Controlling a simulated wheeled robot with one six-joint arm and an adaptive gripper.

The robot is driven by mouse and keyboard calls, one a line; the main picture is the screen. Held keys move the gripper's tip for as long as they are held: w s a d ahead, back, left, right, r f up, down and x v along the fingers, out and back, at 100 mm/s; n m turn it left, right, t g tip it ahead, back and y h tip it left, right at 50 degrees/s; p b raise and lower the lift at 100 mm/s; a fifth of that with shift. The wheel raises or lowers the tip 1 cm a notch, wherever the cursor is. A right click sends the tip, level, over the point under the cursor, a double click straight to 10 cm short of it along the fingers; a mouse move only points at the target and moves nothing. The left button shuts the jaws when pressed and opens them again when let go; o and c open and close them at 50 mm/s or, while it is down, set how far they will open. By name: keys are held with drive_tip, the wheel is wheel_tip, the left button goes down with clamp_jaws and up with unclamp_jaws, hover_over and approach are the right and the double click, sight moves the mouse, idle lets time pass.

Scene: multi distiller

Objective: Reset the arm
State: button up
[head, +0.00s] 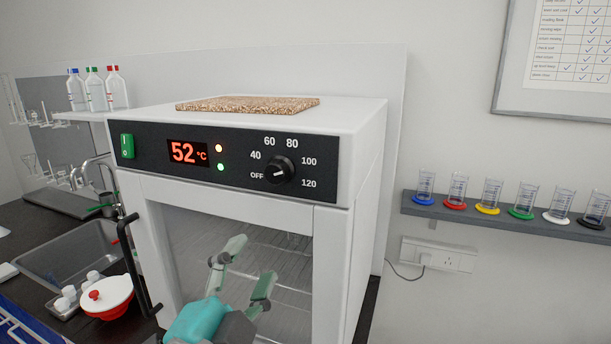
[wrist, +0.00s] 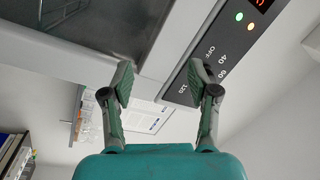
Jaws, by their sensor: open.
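My gripper (head: 246,268) is teal and grey and stands in front of the glass door of a white oven (head: 365,140) in the head view. Its two fingers are spread apart with nothing between them. The oven's display (head: 188,152) reads 52 °C. The dial (head: 280,170) and a green switch (head: 127,146) sit on the black panel. The oven door looks shut.
A black door handle (head: 135,265) stands out at the oven's left. A red bowl with a white lid (head: 107,296) and a sink (head: 75,255) are on the left. A shelf (head: 510,216) of several measuring cylinders is on the right wall. A cork-like mat (head: 248,104) lies on the oven.

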drive_tip(key=w+d+f+n+y, duration=0.1)
drive_tip(key=d+f+n+y, duration=0.15)
drive_tip(key=f+n, duration=0.45)
drive_tip(key=d+f+n+y, duration=0.2)
drive_tip(key=d+f, duration=0.2)
drive_tip(key=f, duration=0.7)
drive_tip(key=s+d+f+n+g+y, duration=0.1)
drive_tip(key=s+d+f+n, duration=0.1)
drive_tip(key=s+d+f, duration=0.3)
drive_tip(key=s+d+f+n+g+y, duration=0.1)
drive_tip(key=d+f+n, duration=0.15)
drive_tip(key=f, duration=0.55)
drive_tip(key=s+d+f+n+g, duration=0.1)
drive_tip(key=s+d+f, duration=0.35)
drive_tip(key=s, duration=0.55)
drive_tip(key=s+d+f+n+g, duration=0.1)
drive_tip(key=s+d+f, duration=0.35)
drive_tip(key=s, duration=0.55)
drive_tip(key=s+d+r+m+h, duration=0.1)
drive_tip(key=s+d+r+h, duration=0.1)
drive_tip(key=s, duration=0.7)
drive_tip(key=shift+s+d+r, duration=0.3)
drive_tip(key=shift+d, duration=0.5)
